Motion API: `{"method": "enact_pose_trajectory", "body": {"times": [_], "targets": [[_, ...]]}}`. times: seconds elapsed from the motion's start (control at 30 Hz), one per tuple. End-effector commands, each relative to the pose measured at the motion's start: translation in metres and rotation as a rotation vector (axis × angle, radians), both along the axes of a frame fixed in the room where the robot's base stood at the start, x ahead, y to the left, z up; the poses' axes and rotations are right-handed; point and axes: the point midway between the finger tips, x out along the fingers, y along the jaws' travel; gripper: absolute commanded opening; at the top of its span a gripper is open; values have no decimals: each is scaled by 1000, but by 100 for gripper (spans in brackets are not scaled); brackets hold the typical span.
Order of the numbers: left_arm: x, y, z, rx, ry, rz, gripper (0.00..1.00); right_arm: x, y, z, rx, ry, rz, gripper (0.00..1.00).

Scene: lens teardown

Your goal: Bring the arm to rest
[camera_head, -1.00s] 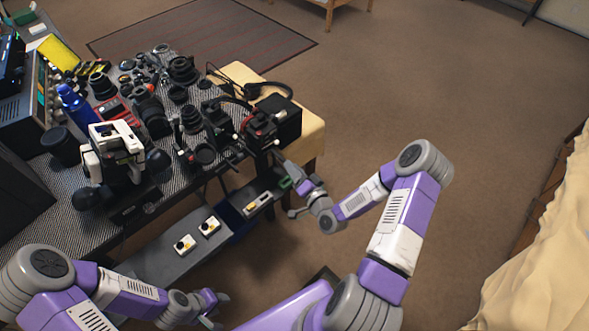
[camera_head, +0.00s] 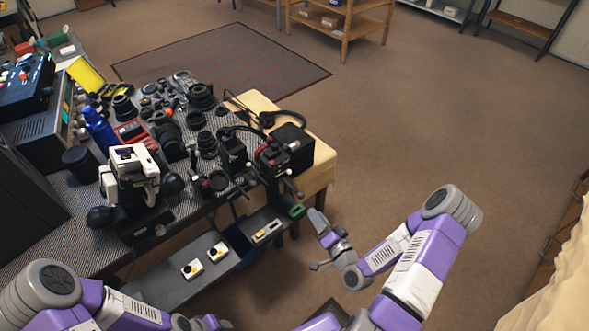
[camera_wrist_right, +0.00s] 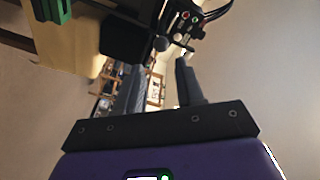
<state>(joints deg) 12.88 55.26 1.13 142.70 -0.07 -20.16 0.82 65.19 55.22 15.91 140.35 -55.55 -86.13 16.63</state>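My right arm, purple, white and grey, comes in from the lower right in the head view. Its gripper (camera_head: 318,222) hangs in free air just off the bench's near right corner. In the right wrist view the two dark fingers (camera_wrist_right: 161,82) stand apart with nothing between them. A black box and red-black device (camera_wrist_right: 180,25) show beyond the fingertips. My left arm is at the lower left in the head view. Its gripper (camera_head: 212,322) is at the bottom edge, mostly cut off, so its opening is unclear.
The patterned bench top (camera_head: 60,225) is crowded with lenses, a blue bottle (camera_head: 98,128) and a white-black device (camera_head: 132,172). A low grey shelf (camera_head: 165,282) holds small switch boxes. A green block (camera_head: 297,211) lies near my right gripper. The floor right of the bench is clear.

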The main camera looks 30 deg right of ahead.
Motion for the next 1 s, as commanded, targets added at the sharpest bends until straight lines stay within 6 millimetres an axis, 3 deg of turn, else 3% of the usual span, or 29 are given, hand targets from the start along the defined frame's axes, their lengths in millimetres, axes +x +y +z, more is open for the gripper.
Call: {"method": "enact_pose_trajectory", "body": {"times": [0.17, 0.27, 0.47, 0.57, 0.7, 0.9, 1.0], "targets": [[0, 0, 0, 0, 0, 0, 43, 1, 1, 0, -1, 5, 4, 37], [0, 0, 3, 0, 0, 0, 43, 5, 14, -8, -14, 58, 39, 37], [0, 0, 15, 0, 0, 0, 43, 5, 84, -56, -107, 398, 252, 37], [0, 0, 22, 0, 0, 0, 43, -15, 122, -83, -173, 620, 389, 37], [0, 0, 31, 0, 0, 0, 43, -58, 161, -106, -258, 909, 565, 37], [0, 0, 39, 0, 0, 0, 43, -114, 188, -111, -324, 1195, 726, 37], [0, 0, 41, 0, 0, 0, 43, -129, 193, -109, -334, 1265, 763, 37]]}}
